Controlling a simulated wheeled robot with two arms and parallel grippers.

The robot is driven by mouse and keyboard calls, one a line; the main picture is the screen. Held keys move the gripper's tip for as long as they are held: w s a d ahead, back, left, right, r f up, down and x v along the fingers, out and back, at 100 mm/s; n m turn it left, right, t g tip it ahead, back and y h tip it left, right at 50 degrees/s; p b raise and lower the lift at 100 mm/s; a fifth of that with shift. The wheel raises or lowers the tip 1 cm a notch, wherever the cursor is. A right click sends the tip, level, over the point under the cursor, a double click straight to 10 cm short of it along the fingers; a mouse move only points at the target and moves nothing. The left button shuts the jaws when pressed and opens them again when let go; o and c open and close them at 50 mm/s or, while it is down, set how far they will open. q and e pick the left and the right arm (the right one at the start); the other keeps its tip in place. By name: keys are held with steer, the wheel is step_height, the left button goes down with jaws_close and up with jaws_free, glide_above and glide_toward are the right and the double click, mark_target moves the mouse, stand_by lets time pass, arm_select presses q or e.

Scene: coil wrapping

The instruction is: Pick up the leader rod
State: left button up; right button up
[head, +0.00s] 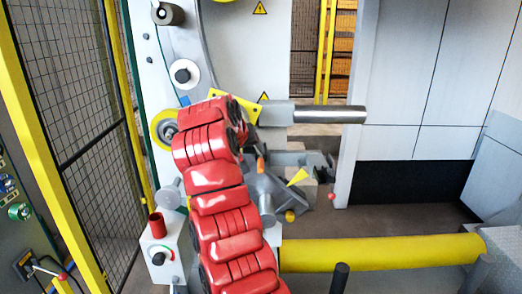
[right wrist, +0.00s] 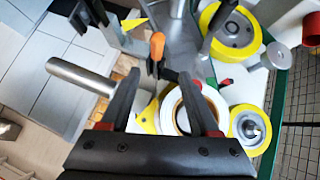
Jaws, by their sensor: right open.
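My right arm, in red segments, rises through the middle of the head view and hides much of its own gripper. In the right wrist view my right gripper (right wrist: 159,76) is open, with its two dark fingers apart and nothing between them. An orange-tipped dark piece (right wrist: 157,46), which may be the leader rod, stands beyond the fingertips, roughly in line with the gap. A small orange tip also shows in the head view (head: 261,165), right of my arm. I cannot tell the rod's full shape. My left gripper is out of view.
A bare metal cylinder (head: 330,114) sticks out to the right from the machine. A long yellow roller (head: 380,253) lies at lower right. A white ring (right wrist: 190,108) sits behind the right finger, near yellow wheels (right wrist: 228,30). A mesh fence (head: 75,100) stands at left.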

mark_target(259, 160)
steer(key=p+x, duration=0.1)
steer(key=x, duration=0.1)
steer(key=p+x, duration=0.1)
steer(key=x, duration=0.1)
steer(key=p+x, duration=0.1)
steer(key=x, duration=0.2)
steer(key=shift+s+d+f+p, duration=0.1)
steer(key=shift+d+f+p, duration=0.05)
steer(key=shift+d+p, duration=0.2)
steer(key=shift+f, duration=0.1)
steer(key=shift+c, duration=0.3)
jaws_close()
